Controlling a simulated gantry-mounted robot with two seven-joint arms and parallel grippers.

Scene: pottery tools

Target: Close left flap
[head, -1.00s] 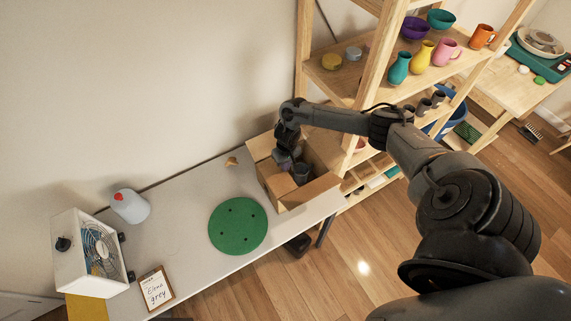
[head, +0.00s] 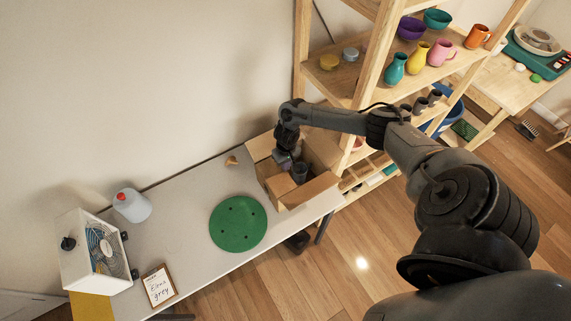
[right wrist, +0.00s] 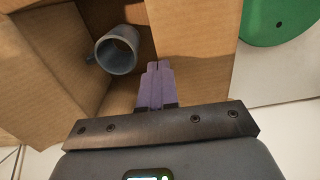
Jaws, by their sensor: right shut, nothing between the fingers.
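An open cardboard box (head: 267,172) stands at the right end of the table, with its flaps up or spread. One flap (head: 260,147) stands out at its back left and another (head: 321,188) at its front right. My right gripper (head: 286,160) reaches down into the box mouth. In the right wrist view its purple fingers (right wrist: 158,68) are together and empty, close beside a broad cardboard panel (right wrist: 197,35) on the green disc's side. I cannot tell if they touch it. A grey mug (right wrist: 118,50) sits inside the box, also seen in the head view (head: 300,172). My left gripper is out of view.
A green disc (head: 238,223) lies on the table (head: 185,205) left of the box. A white fan box (head: 90,250), a jug (head: 131,205) and a sign (head: 159,286) are farther left. A wooden shelf (head: 370,60) with pottery rises behind the box at right.

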